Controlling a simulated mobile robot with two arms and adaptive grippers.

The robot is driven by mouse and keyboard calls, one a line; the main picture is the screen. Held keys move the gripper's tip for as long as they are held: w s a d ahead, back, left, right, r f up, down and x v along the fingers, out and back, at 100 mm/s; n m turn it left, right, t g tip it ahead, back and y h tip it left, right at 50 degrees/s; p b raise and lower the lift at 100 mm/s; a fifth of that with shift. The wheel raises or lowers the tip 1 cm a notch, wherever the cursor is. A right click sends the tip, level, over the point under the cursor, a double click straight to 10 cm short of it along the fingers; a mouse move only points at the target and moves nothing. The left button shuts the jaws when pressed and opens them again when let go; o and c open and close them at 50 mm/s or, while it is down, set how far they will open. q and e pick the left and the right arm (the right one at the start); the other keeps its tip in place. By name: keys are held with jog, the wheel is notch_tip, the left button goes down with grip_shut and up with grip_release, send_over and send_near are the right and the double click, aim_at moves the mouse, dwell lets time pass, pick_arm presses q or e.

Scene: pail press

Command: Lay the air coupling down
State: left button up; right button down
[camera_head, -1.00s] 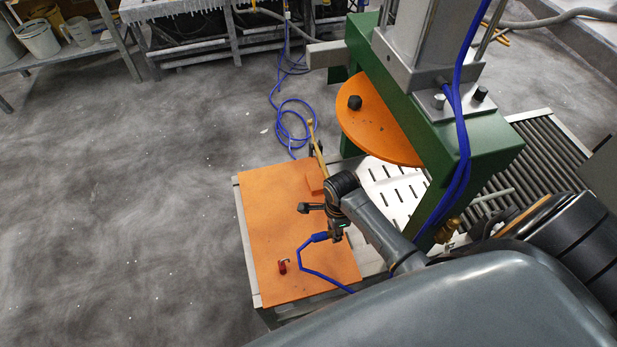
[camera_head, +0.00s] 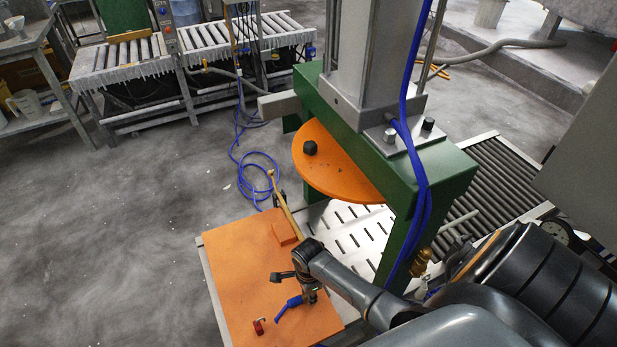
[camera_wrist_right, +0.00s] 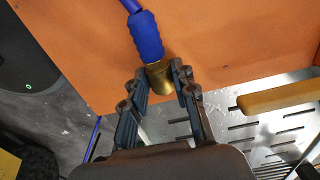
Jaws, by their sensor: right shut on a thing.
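The air coupling (camera_head: 288,306) has a blue sleeve and hangs at my right gripper (camera_head: 309,294), over the front part of the orange table top (camera_head: 245,270). In the right wrist view the coupling's blue sleeve (camera_wrist_right: 146,36) runs up from a brass end. My right gripper (camera_wrist_right: 163,82) is shut on that brass end, with a finger on each side. The orange surface lies behind the coupling; I cannot tell whether the coupling touches it. My left gripper is not in view.
A small red piece (camera_head: 258,326) lies on the orange top, left of the coupling. An orange block (camera_head: 284,233) and a yellow-handled tool (camera_head: 283,201) are farther back. The green press frame (camera_head: 440,165) with its orange disc (camera_head: 335,175) stands at the right. The orange top's left part is clear.

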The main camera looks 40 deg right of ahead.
jog(key=shift+s+a+f, duration=0.1)
jog(key=shift+s+f, duration=0.05)
jog(key=shift+f, duration=0.3)
jog(key=c, duration=1.1)
grip_release()
jog(key=shift+f, duration=0.15)
jog(key=shift+o, duration=0.2)
notch_tip(320, 180, up, 14)
jog(key=p, duration=0.3)
jog(key=shift+f, duration=0.25)
jog(key=shift+w, duration=0.2)
jog(key=shift+s, duration=0.1)
